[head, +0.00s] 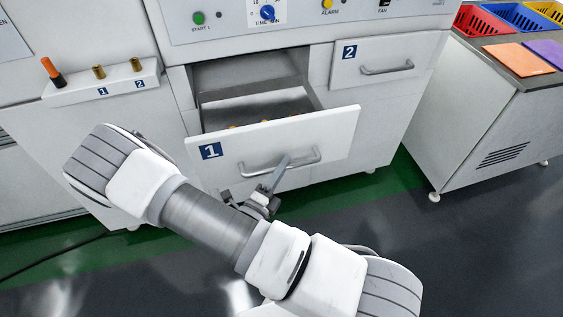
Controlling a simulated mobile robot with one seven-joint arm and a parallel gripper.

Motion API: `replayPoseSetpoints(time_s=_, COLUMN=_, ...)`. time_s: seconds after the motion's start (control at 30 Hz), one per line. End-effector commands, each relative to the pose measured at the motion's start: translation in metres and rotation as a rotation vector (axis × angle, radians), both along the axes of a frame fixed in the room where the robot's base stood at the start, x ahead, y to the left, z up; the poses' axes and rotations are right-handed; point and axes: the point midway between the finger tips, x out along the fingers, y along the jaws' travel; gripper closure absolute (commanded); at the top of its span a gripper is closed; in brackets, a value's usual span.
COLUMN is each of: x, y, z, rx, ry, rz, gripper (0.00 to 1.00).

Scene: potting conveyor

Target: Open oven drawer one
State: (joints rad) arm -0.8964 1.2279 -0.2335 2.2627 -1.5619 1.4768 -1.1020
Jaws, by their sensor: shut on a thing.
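Oven drawer one (262,147) is white with a blue "1" label and stands pulled out from the oven front. Its metal interior shows behind the front panel, with a few small coloured things partly hidden inside. Its bar handle (302,161) runs across the front panel. The arm crosses in front of the drawer's lower left. The far fingertip and the exact grip are partly hidden.
Drawer two (385,62) is shut at the right. The control panel (300,12) is above. A holder with an orange-handled tool (52,71) and brass pieces is at the left. A side cabinet (490,120) with coloured bins stands right. Dark floor in front is clear.

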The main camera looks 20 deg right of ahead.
Motion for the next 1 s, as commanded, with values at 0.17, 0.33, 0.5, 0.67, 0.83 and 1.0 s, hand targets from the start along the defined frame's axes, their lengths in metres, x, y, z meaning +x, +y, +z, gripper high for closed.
replayPoseSetpoints(time_s=0.17, x=0.000, y=0.000, z=0.001, rx=-0.001, ry=-0.002, rz=-0.001, gripper=1.00)
replayPoseSetpoints(time_s=0.33, x=0.000, y=0.000, z=0.000, rx=0.000, ry=-0.001, rz=-0.001, gripper=0.57)
replayPoseSetpoints(time_s=0.5, x=0.000, y=0.000, z=0.000, rx=0.000, ry=0.000, rz=0.000, gripper=0.53)
replayPoseSetpoints(time_s=0.67, x=0.000, y=0.001, z=0.000, rx=0.001, ry=0.001, rz=0.000, gripper=0.53)
replayPoseSetpoints(time_s=0.83, x=-0.010, y=0.013, z=-0.002, rx=0.001, ry=0.000, rz=0.003, gripper=0.53)
replayPoseSetpoints(time_s=1.0, x=-0.036, y=0.039, z=-0.007, rx=0.002, ry=0.001, rz=0.005, gripper=0.53)
